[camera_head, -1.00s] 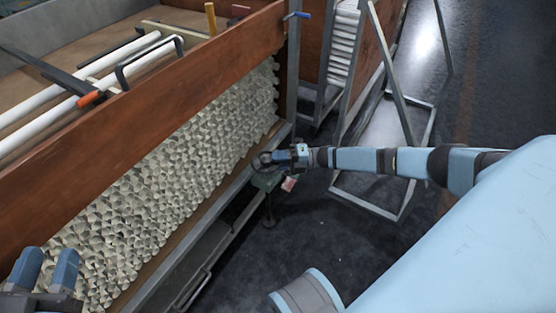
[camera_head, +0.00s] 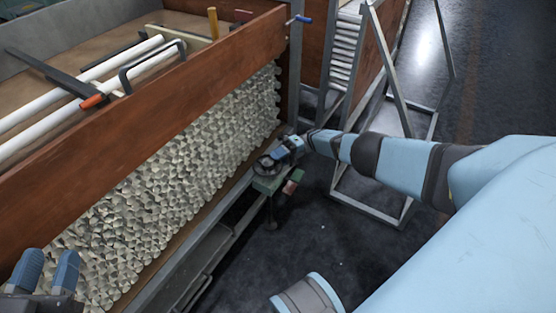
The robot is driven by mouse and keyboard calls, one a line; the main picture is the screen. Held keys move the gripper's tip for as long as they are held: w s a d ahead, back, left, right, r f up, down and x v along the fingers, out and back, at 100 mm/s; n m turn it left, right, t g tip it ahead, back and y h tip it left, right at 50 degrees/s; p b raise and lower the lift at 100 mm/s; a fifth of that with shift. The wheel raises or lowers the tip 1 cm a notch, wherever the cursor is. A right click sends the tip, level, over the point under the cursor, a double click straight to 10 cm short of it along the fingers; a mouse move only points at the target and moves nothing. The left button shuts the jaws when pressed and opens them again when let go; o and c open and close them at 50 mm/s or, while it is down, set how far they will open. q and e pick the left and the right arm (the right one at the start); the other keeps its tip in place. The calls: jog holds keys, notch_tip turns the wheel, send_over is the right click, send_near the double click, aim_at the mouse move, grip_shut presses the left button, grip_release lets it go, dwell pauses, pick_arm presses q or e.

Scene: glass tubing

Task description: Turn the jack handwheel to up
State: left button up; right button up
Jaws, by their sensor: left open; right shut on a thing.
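The jack handwheel (camera_head: 264,165) is a small dark wheel on top of a green jack (camera_head: 266,186), beside the lower right end of the wooden crate. A small red and green tag or block (camera_head: 293,182) is at the jack's right side. My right gripper (camera_head: 276,157) is shut on the handwheel's rim at its upper right, and hides part of the wheel. My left gripper (camera_head: 45,268) is open and empty at the lower left, in front of the tubing stack.
A wooden crate (camera_head: 150,95) holds a stack of glass tubing (camera_head: 170,175). White tubes (camera_head: 85,88) and a black clamp lie on top. A metal frame (camera_head: 370,207) stands behind my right arm. The dark floor (camera_head: 310,240) before the jack is clear.

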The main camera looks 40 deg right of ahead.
jog(key=shift+s+a+f+g, duration=0.15)
jog(key=shift+a+g, duration=0.1)
jog(key=shift+g, duration=0.25)
jog(key=shift+s, duration=0.1)
jog(key=o, duration=0.9)
jog(key=shift+o, duration=0.2)
jog(key=shift+r, duration=0.2)
